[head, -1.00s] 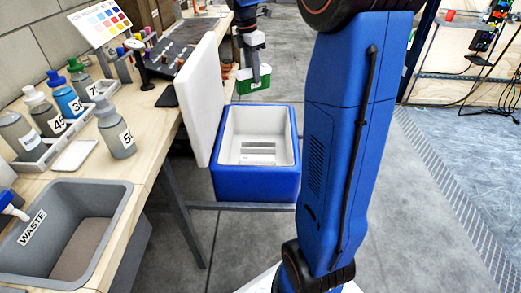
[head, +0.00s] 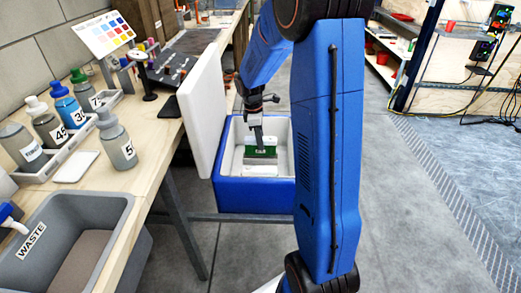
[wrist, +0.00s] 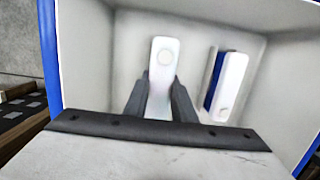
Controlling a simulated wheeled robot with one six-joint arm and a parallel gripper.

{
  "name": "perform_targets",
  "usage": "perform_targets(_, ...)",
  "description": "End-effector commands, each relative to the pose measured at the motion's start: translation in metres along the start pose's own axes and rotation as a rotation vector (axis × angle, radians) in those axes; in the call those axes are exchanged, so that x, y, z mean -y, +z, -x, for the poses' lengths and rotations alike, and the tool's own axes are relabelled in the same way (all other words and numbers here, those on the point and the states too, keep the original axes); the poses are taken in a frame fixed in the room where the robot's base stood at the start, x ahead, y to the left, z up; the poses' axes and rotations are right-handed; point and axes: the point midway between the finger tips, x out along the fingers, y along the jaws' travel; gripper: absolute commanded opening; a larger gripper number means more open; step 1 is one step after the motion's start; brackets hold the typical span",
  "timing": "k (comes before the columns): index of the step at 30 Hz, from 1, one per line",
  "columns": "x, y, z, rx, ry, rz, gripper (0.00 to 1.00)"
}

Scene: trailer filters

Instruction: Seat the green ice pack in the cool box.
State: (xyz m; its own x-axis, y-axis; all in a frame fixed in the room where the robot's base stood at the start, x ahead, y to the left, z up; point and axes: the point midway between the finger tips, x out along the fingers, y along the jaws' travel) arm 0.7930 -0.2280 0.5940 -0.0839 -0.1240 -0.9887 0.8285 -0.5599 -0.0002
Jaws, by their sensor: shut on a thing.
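The blue cool box (head: 240,193) stands open with a white interior; it fills most of the wrist view (wrist: 95,60). My gripper (head: 258,140) reaches down inside the box and is shut on the green ice pack (head: 262,153). In the wrist view my gripper's dark fingers (wrist: 160,98) grip the pack's white top (wrist: 163,58) from both sides. The pack's green body is hidden there, and I cannot tell whether its bottom touches the box floor or a slot. A blue pack with a white top (wrist: 230,85) stands to its right in the wrist view.
The box's white lid (head: 206,115) stands upright on its left side, close to my arm. A workbench with numbered bottles (head: 117,145) and a grey waste bin (head: 110,200) lies further left. Grey floor (head: 385,190) is clear on the right.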

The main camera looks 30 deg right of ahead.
Motion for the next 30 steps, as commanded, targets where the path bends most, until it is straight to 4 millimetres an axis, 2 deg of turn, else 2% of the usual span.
perform_targets(5,0.0,-0.001,-0.01,0.0,-0.001,0.001,0.0)
perform_targets(12,0.0,-0.006,-0.038,0.0,-0.002,0.0,0.0)
perform_targets(24,0.0,-0.006,-0.042,0.0,0.0,0.0,0.0)
perform_targets(25,0.0,-0.006,-0.043,0.0,0.0,0.0,0.26)
perform_targets(27,0.0,-0.006,-0.042,0.0,0.0,0.0,0.42)
perform_targets(30,0.0,-0.006,-0.042,0.0,0.0,0.0,0.42)
